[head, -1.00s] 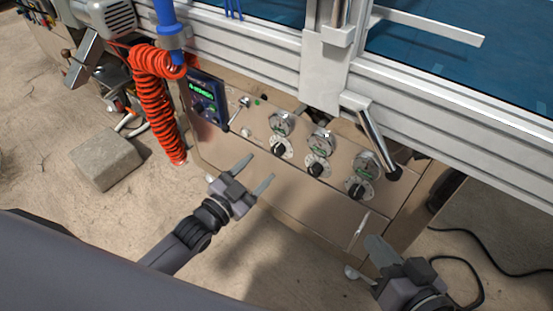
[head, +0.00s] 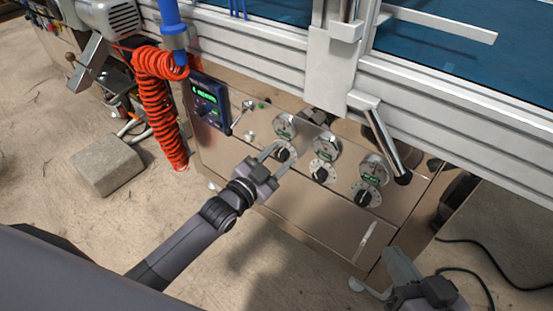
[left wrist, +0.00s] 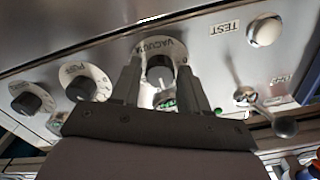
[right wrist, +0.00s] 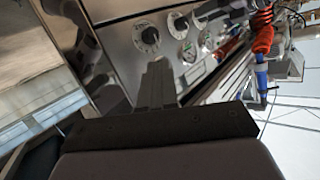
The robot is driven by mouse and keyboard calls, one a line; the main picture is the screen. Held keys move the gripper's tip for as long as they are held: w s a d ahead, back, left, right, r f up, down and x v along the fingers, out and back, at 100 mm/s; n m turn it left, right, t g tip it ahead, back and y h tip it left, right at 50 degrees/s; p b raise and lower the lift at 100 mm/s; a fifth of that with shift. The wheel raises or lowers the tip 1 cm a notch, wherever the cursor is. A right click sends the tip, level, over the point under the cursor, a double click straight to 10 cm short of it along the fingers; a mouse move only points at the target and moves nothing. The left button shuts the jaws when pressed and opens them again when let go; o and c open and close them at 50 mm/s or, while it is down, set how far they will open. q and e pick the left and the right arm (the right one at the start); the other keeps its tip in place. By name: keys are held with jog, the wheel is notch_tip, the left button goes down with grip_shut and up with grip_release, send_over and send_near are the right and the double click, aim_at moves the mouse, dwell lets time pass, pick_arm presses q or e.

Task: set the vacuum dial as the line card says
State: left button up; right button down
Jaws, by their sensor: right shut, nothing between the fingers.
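The vacuum dial (head: 283,154) is a black knob on a pale round scale, leftmost of three on the steel panel. The left wrist view shows its VACUUM lettering (left wrist: 172,47). My left gripper (head: 287,150) is open, with its fingertips on either side of the dial in that view. I cannot tell whether they touch the knob. The pointer and scale marks are too small or covered to read. My right gripper (head: 392,258) is shut and empty, low at the right, away from the dials. I cannot make out a line card.
Two similar dials (head: 323,172) (head: 368,196) sit right of it, with round gauges (head: 284,126) above. A small lever (head: 241,115) and a dark display box (head: 207,101) are to the left. A slanted metal handle (head: 382,143) and white rail overhang the panel. A red coiled hose (head: 160,105) hangs at left.

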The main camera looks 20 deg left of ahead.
pick_arm(q)
jog(key=c, duration=0.6)
pick_arm(e)
jog(key=shift+r, duration=0.15)
pick_arm(q)
jog(key=shift+r+n+p, duration=0.1)
jog(key=shift+n+p, duration=0.55)
jog(key=shift+n, duration=0.05)
jog(key=n+p, duration=0.1)
jog(key=n, duration=0.1)
jog(key=shift+n+p, duration=0.3)
jog(key=shift+n, duration=0.3)
jog(key=shift+n+p, duration=0.3)
jog(key=shift+n, duration=0.3)
pick_arm(e)
jog(key=shift+w+a+r+m+g+y, duration=0.15)
jog(key=shift+a+m+g, duration=0.1)
jog(key=shift+a, duration=0.1)
jog(key=shift+w+a+r+m+g+y, duration=0.1)
jog(key=shift+a+m+g+y, duration=0.05)
jog(key=shift+a+g, duration=0.15)
jog(key=shift+s+d+f, duration=0.15)
jog(key=shift+s+f, duration=0.15)
jog(key=shift+f, duration=0.05)
